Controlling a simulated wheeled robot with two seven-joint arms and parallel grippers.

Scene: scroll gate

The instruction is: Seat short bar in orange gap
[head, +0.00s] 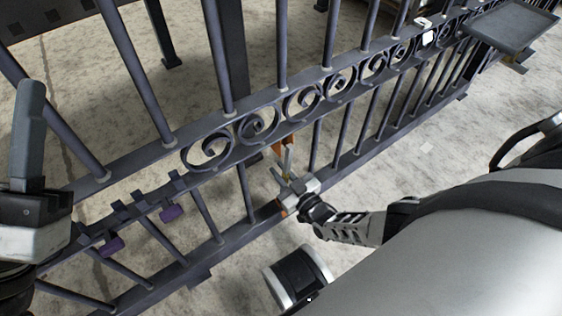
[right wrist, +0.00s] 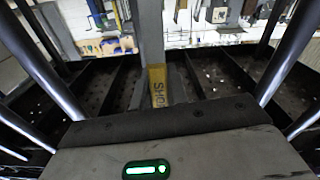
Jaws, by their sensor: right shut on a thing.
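The dark gate's scroll rail (head: 255,125) crosses the head view diagonally. Orange markings (head: 284,144) show under the rail near the middle, with another orange patch (head: 255,159) to their left. My right gripper (head: 283,166) is just below and in front of these markings. In the right wrist view it is shut on the short bar (right wrist: 157,85), a grey upright piece with a yellow label showing "SHO". The bar is hard to make out in the head view, and whether it touches the rail cannot be told. My left gripper (head: 30,130) is at the left edge; its jaw opening is unclear.
Purple tabs (head: 172,213) hang under the notched rail at lower left. Several fixed upright bars (head: 135,75) stand close on both sides. A grey tray (head: 510,26) is at the upper right. Pale floor lies open around the gate.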

